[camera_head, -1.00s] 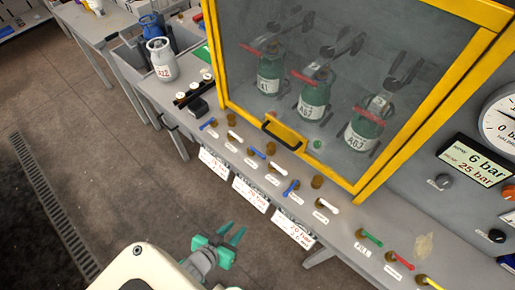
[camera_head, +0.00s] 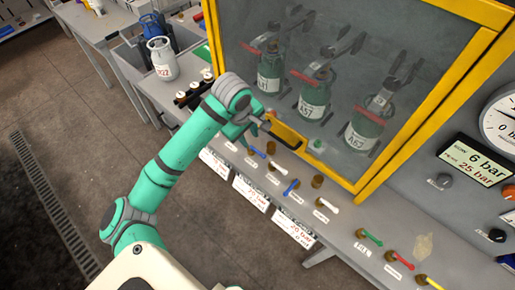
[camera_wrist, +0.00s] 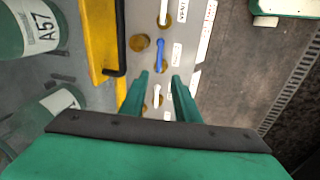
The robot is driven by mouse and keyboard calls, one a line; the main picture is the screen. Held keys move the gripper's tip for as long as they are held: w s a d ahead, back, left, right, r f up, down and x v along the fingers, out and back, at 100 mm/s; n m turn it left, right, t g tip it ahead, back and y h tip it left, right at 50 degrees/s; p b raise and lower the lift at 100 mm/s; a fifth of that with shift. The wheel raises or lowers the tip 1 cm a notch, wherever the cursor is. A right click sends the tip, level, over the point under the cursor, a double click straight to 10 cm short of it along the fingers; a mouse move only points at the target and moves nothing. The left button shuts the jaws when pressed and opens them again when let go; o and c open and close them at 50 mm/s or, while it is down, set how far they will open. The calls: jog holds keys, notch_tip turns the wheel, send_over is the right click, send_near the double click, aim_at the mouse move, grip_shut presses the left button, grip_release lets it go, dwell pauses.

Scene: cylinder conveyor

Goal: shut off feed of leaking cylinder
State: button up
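Three green cylinders stand behind a yellow-framed clear cover: a left one (camera_head: 269,76), the middle one marked A57 (camera_head: 314,95) and a right one (camera_head: 366,132). Each has a red part near its top; no leak is visible. Valves with small handles line the bench edge: blue (camera_head: 256,153), white (camera_head: 273,167), blue (camera_head: 291,186) and white (camera_head: 328,205). My gripper (camera_head: 241,138) is low over this row at the left. In the wrist view its open fingers (camera_wrist: 158,80) straddle a white handle (camera_wrist: 157,96), with a blue handle (camera_wrist: 159,52) just beyond. Contact cannot be told.
The cover's black handle (camera_wrist: 116,38) is close beside my fingers. Green (camera_head: 371,238), red (camera_head: 400,261) and yellow handles sit further right. A display (camera_head: 475,160) reads 6 bar and 25 bar. A grey-white cylinder (camera_head: 163,60) stands at the back left. The floor is clear.

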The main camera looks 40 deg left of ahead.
aim_at(258, 152)
jog(key=shift+n+g+h, duration=0.3)
jog(key=shift+n, duration=0.1)
jog(key=f, duration=0.3)
jog(key=w+d+f, duration=0.1)
jog(key=f, duration=0.2)
jog(key=w+f, duration=0.1)
jog(key=f, duration=0.2)
jog(key=shift+w+d+f, duration=0.1)
jog(key=shift+w+d, duration=0.1)
jog(key=shift+d, duration=0.1)
grip_shut()
